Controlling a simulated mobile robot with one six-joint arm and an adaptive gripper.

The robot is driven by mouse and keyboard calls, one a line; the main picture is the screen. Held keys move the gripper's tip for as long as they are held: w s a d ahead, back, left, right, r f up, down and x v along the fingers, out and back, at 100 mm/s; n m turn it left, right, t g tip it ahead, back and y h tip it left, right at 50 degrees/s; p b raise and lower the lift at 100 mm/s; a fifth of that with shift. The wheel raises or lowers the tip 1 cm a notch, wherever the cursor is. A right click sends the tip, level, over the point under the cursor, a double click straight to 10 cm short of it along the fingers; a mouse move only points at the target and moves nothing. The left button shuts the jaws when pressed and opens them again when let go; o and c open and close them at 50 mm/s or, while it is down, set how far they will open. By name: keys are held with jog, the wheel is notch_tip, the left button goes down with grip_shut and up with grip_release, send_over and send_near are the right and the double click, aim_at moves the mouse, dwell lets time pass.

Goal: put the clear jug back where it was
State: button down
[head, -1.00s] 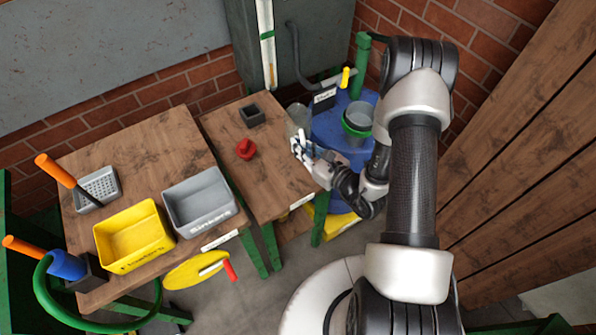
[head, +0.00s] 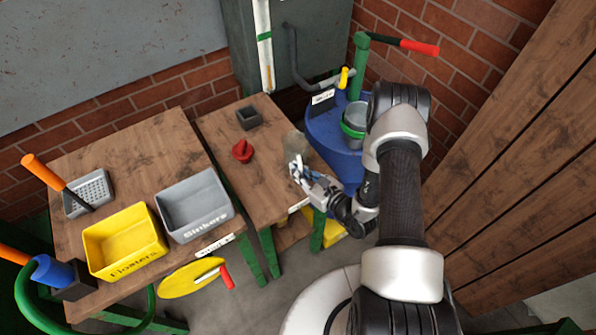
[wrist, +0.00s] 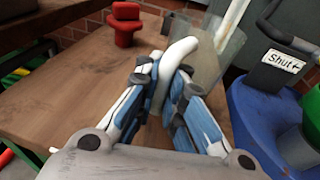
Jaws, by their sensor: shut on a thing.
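The clear jug (head: 296,144) shows as a see-through shape at the right side of the small wooden table (head: 262,185). In the wrist view the clear jug (wrist: 222,55) stands just beyond my fingers, with a pale curved handle between them. My gripper (head: 300,172) is shut on the handle; in the wrist view the two blue-padded fingers of my gripper (wrist: 165,85) close around it from both sides. Whether the jug's base touches the table is hidden.
A red knob-like piece (head: 242,150) and a dark square box (head: 249,118) stand on the same table. A blue drum (head: 322,125) with a green-rimmed bucket (head: 354,122) is to the right. Yellow (head: 125,245) and grey (head: 195,205) bins stand on the left table.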

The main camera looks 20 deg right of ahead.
jog(key=shift+f, duration=0.1)
jog(key=c, duration=2.2)
grip_release()
jog(key=shift+f, duration=0.15)
jog(key=shift+c, duration=0.2)
jog(key=o, duration=0.6)
jog(key=shift+c, duration=0.2)
